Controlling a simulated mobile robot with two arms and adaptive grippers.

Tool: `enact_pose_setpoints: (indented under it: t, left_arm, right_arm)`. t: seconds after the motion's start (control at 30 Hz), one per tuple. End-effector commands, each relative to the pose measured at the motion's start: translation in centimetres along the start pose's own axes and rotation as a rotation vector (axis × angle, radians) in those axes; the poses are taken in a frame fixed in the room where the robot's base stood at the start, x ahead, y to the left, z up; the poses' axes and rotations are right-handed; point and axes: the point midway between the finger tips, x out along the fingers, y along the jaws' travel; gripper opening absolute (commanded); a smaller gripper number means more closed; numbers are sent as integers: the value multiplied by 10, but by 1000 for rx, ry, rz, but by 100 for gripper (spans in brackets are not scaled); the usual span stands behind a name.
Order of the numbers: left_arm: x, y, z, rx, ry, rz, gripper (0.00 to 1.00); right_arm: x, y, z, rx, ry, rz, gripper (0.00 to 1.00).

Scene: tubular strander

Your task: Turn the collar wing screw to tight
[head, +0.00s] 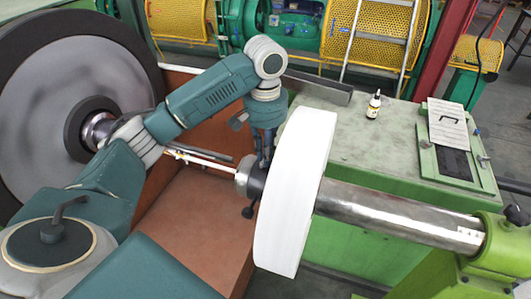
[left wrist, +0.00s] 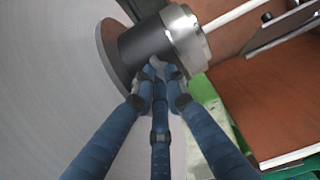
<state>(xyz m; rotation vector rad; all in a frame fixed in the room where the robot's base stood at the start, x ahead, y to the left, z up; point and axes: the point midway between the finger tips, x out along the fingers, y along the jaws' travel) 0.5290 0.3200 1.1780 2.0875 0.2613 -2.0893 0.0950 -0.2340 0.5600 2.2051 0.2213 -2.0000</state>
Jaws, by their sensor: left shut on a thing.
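The collar (head: 254,182) is a dark cylinder with a silver end, on the shaft just left of a big white disc (head: 296,190). In the left wrist view the dark collar (left wrist: 143,45) and its silver ring (left wrist: 185,38) fill the top middle. My left gripper (head: 265,160) comes down onto the collar from above. In the left wrist view its three blue fingers (left wrist: 158,75) close together at the collar's side, shut on the small grey wing screw (left wrist: 155,63), which the fingertips mostly hide. My right gripper is not in view.
A steel shaft (head: 390,214) runs right from the disc to a green support (head: 490,255). A black knob (head: 248,212) hangs below the collar. A green bench (head: 350,150) behind holds a small bottle (head: 374,104). A large grey reel (head: 75,85) stands left.

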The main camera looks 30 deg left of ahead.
Motion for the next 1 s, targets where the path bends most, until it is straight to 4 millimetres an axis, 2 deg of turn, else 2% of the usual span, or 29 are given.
enact_pose_setpoints:
  t: [1.0]
  left_arm:
    - [-1, -2, 3, 957, 2, -2, 0]
  right_arm:
    - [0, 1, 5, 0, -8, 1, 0]
